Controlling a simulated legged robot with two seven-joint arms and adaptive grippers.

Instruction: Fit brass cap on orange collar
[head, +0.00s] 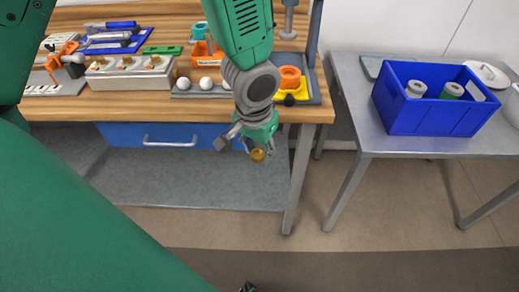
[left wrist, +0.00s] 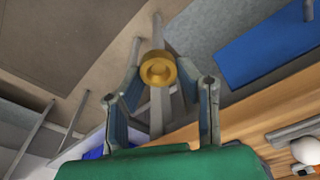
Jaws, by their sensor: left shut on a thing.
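The brass cap (head: 257,155) is a small round gold piece held at the tips of my left gripper (head: 252,140). In the left wrist view the cap (left wrist: 158,68) sits between the fingers of the left gripper (left wrist: 160,75), with its round recessed face showing. The gripper points down in front of the workbench's front edge, clear of any surface. The orange collar (head: 290,76) stands on a yellow base at the bench's right end, above and to the right of the cap in the head view. The collar is not visible in the left wrist view. My right gripper cannot be made out.
The wooden workbench (head: 150,104) carries a white switch box (head: 130,73), white balls (head: 206,83), a blue tool tray (head: 118,40) and a black knob (head: 289,100) near the collar. A grey table (head: 420,145) at right holds a blue crate (head: 425,116). A blue drawer (head: 125,134) hangs below the bench top.

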